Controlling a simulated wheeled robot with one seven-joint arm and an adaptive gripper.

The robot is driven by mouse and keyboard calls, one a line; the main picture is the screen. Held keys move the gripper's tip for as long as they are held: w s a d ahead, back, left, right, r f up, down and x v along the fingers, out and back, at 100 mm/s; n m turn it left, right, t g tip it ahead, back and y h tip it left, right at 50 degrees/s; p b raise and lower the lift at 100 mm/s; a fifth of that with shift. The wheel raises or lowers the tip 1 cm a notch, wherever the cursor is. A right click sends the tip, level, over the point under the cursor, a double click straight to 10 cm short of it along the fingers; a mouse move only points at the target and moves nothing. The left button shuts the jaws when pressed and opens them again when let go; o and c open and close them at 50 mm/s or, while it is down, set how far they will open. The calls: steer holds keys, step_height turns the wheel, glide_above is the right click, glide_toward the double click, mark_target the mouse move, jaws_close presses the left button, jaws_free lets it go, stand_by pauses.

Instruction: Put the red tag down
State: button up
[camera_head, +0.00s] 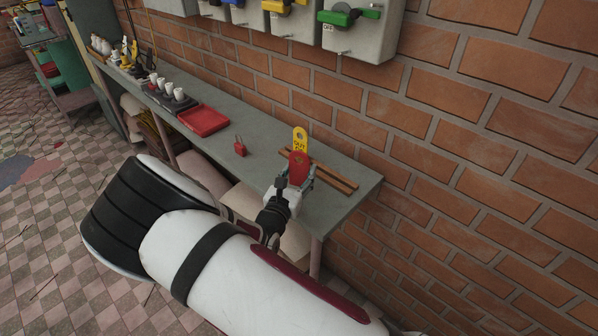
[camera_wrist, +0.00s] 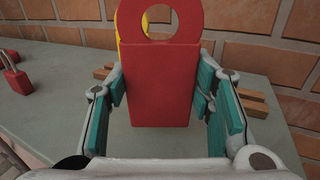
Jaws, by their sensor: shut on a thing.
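The red tag (camera_head: 299,167) is upright between the fingers of my gripper (camera_head: 296,181), above the right part of the grey bench. In the wrist view the red tag (camera_wrist: 160,82) has a round hole at its top, and the teal pads of my gripper (camera_wrist: 161,95) flank its two sides. My gripper is shut on it. A yellow tag (camera_head: 300,139) with dark lettering shows just behind it; its edge also shows in the wrist view (camera_wrist: 128,30). I cannot tell whether the two tags touch. The red tag's lower end is partly hidden in the head view.
The grey bench (camera_head: 262,165) runs along a brick wall. Two wooden strips (camera_head: 335,177) lie behind the tag. A red padlock (camera_head: 240,149) and a red tray (camera_head: 204,120) stand to the left. Bare bench top lies between padlock and gripper. Grey boxes (camera_head: 360,35) hang above.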

steer(key=shift+f, duration=0.2)
steer(key=o, duration=1.1)
steer(key=shift+o, duration=0.2)
steer(key=shift+r, duration=0.15)
steer(key=v, duration=1.2)
steer(key=shift+r+p, duration=0.35)
steer(key=shift+r, duration=0.1)
